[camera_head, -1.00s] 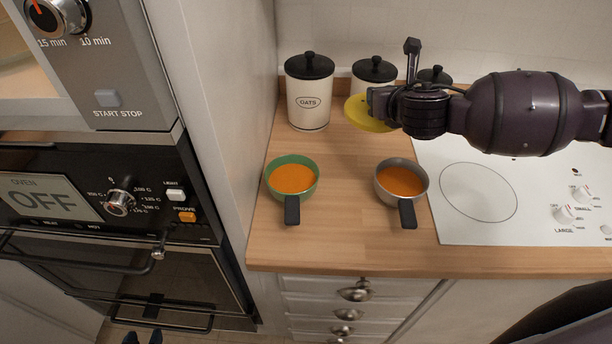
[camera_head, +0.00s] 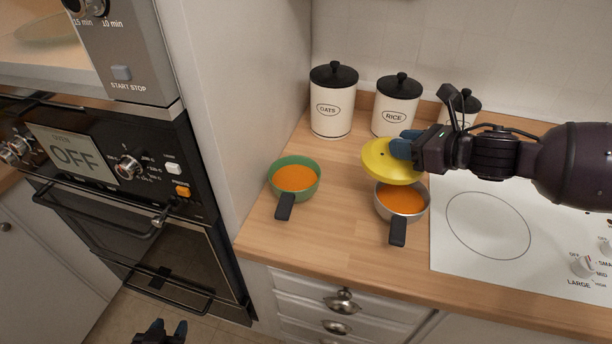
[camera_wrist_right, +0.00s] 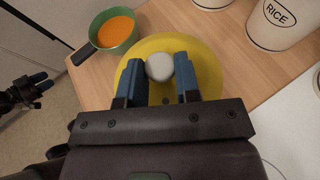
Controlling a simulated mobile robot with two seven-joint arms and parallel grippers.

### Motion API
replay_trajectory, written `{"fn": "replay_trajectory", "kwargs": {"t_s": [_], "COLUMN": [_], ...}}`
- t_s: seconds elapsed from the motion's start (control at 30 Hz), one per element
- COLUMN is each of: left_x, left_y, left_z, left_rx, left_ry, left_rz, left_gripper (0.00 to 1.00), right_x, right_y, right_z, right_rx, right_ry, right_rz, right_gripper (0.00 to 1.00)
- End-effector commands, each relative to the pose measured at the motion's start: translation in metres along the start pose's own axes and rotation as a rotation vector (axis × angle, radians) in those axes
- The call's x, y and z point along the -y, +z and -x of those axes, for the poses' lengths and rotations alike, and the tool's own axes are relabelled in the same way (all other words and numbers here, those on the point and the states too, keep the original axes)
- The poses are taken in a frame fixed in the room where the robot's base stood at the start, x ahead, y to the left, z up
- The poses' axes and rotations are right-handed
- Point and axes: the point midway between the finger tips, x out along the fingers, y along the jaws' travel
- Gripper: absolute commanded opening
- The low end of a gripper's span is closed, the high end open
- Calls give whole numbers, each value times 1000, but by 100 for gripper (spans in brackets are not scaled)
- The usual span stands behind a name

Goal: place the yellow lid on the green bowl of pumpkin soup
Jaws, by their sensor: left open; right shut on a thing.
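The green bowl (camera_head: 310,189) of orange soup stands on the counter, its dark handle pointing to the front; it also shows in the right wrist view (camera_wrist_right: 119,48). My right gripper (camera_head: 402,148) is shut on the yellow lid (camera_head: 380,168). In the right wrist view, the fingers (camera_wrist_right: 162,70) lie on either side of a pale round knob on the lid (camera_wrist_right: 210,62). The lid is in the air, right of the green bowl, and overlaps the back of the grey pan in the picture. My left gripper (camera_head: 160,332) is open and empty, low over the floor area.
A grey pan (camera_head: 416,217) of orange soup stands right of the green bowl. Oats (camera_head: 331,115) and rice (camera_head: 392,117) canisters stand behind, with a third partly hidden. A white hob (camera_head: 455,250) is at the right. A tall oven unit (camera_head: 200,130) borders the counter at the left.

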Motion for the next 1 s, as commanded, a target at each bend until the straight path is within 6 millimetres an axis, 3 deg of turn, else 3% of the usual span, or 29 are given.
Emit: {"fn": "replay_trajectory", "kwargs": {"t_s": [0.33, 1.0], "left_x": [3, 1], "left_y": [0, -10], "left_z": [2, 5], "left_rx": [2, -3], "left_ry": [-3, -1], "left_rz": [-4, 2], "left_gripper": [43, 43], "right_x": [-20, -95], "right_y": [11, 55], "right_z": [-9, -115], "right_rx": [2, 0], "right_ry": [91, 89], "right_rz": [37, 35], "right_gripper": [6, 6]}}
